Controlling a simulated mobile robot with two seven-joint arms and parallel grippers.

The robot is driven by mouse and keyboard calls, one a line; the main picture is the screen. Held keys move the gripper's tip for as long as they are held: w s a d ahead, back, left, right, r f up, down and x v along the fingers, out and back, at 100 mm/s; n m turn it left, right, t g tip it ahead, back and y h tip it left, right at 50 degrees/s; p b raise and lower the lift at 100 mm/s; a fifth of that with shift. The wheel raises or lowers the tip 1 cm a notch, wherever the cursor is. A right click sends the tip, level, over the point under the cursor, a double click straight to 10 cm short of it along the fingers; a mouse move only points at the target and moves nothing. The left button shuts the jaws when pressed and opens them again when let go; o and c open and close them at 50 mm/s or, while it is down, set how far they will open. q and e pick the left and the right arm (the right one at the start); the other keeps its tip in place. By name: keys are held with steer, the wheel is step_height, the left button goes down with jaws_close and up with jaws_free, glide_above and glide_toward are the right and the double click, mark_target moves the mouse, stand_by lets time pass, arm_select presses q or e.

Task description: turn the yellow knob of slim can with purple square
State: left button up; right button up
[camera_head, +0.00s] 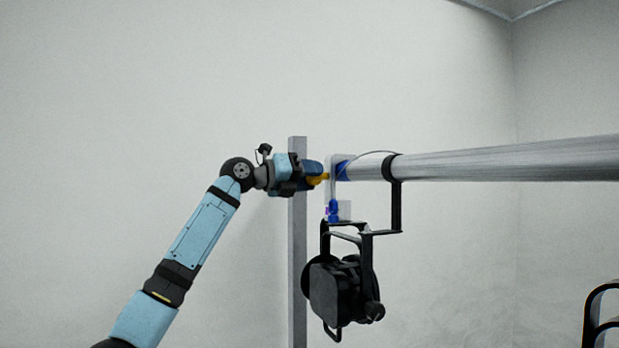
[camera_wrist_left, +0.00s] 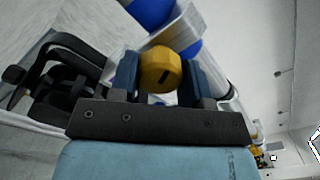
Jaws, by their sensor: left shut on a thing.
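A small purple mark (camera_head: 328,211) shows on the pale plate just above the can's yoke. The yellow knob (camera_wrist_left: 160,70) sits between the two blue fingers of my left gripper (camera_wrist_left: 158,82) in the wrist view. In the head view my left gripper (camera_head: 314,176) reaches the clamp from the left and is shut on the knob, which is mostly hidden there. The can also shows at the left of the wrist view (camera_wrist_left: 62,92). My right gripper is not in view.
A grey upright post (camera_head: 297,260) stands behind my left gripper. A black frame (camera_head: 596,315) shows at the lower right.

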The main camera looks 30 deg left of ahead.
arm_select(q)
steer(key=shift+m, duration=1.1)
steer(key=o, duration=0.9)
steer(key=shift+s, duration=0.1)
steer(key=shift+b+v, duration=2.15)
steer(key=shift+v, duration=4.7)
